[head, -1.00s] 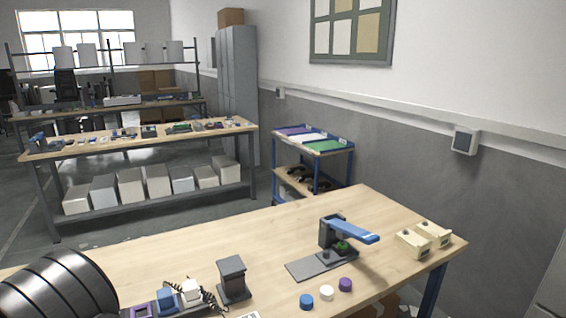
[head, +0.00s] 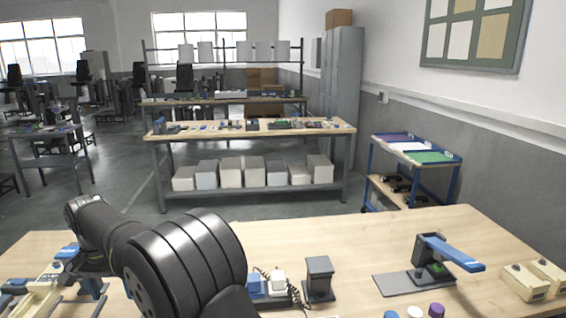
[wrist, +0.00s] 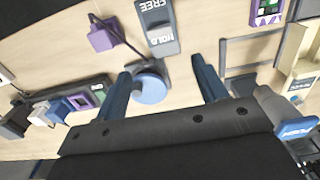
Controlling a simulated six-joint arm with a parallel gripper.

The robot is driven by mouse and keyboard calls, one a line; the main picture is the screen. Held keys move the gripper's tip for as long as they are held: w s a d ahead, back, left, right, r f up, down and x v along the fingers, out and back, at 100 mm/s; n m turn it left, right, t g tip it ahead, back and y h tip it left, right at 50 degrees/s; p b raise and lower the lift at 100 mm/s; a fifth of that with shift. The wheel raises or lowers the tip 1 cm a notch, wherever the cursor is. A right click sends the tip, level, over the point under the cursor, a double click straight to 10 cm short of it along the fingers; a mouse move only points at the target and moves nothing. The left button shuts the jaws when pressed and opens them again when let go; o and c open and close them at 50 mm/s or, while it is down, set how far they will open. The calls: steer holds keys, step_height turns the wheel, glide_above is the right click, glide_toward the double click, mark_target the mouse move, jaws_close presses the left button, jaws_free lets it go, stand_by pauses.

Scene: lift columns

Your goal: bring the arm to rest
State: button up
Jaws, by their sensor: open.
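My arm (head: 165,255) reaches across the left foreground in the head view, its dark, ribbed links over the wooden bench (head: 290,240). My gripper (wrist: 162,67) shows in the wrist view with its two blue fingers spread apart and nothing held between them. A round blue knob (wrist: 150,89) on a grey base shows in the gap, nearer the left finger. I cannot tell how far below the fingers it is. In the head view the fingers cannot be made out clearly.
A grey HOLD/FREE plate (wrist: 158,27) and a purple block (wrist: 102,36) lie beyond the fingers. A cream fixture (wrist: 302,82) is at right. On the bench stand a dark grey post (head: 319,279), a blue-armed press (head: 447,252) and cream blocks (head: 525,283). Bare wood lies behind them.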

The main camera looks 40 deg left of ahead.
step_height(320, 180, down, 14)
steer(key=shift+d+r, duration=0.1)
steer(key=s+d, duration=0.1)
steer(key=s+d+r, duration=0.1)
steer(key=shift+s+d, duration=0.15)
steer(key=shift+s, duration=0.15)
step_height(320, 180, up, 17)
steer(key=w+d+f+g+y, duration=0.2)
steer(key=w+d+g+y, duration=0.1)
steer(key=w+d, duration=0.1)
steer(key=shift+w+d+f, duration=0.25)
steer(key=shift+w+f, duration=0.15)
steer(key=shift+w, duration=0.15)
stand_by(2.5)
